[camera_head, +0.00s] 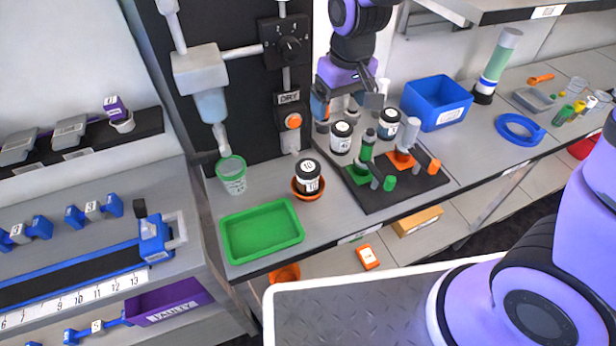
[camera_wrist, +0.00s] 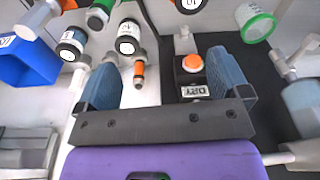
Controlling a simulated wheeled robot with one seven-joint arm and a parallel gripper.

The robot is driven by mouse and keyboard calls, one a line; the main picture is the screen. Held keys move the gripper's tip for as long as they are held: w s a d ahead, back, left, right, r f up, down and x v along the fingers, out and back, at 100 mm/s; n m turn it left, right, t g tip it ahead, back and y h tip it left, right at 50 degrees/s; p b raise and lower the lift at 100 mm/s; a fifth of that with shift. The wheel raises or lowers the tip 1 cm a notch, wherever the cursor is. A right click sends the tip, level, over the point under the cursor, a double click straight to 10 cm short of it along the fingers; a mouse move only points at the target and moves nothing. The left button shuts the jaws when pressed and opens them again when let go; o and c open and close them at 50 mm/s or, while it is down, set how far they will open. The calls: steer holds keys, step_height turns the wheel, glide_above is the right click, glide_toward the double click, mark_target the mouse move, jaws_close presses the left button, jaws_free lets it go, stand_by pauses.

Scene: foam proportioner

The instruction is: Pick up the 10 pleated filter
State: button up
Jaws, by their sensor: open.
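My gripper (camera_head: 348,100) is open and empty, above and behind this cylinder, near the dark panel. In the wrist view its two blue-padded fingers (camera_wrist: 165,75) are spread wide with nothing between them.
Two similar labelled jars (camera_head: 341,137) (camera_head: 388,123) and a black valve board (camera_head: 400,180) stand to the right. A green tray (camera_head: 262,231) and green-rimmed cup (camera_head: 231,175) lie left. The panel's orange button (camera_head: 293,120) is close to my gripper.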

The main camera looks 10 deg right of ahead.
steer(key=n+g, duration=0.1)
glide_above(308, 165)
steer(key=shift+h, duration=0.3)
steer(key=f, duration=1)
steer(key=shift+d, duration=0.2)
step_height(308, 165, down, 5)
steer(key=shift+a+f, duration=0.1)
steer(key=shift+a, duration=0.05)
steer(key=shift+a+f, duration=0.2)
steer(key=shift+f, duration=2.75)
steer(key=c, duration=1)
steer(key=shift+r, duration=0.1)
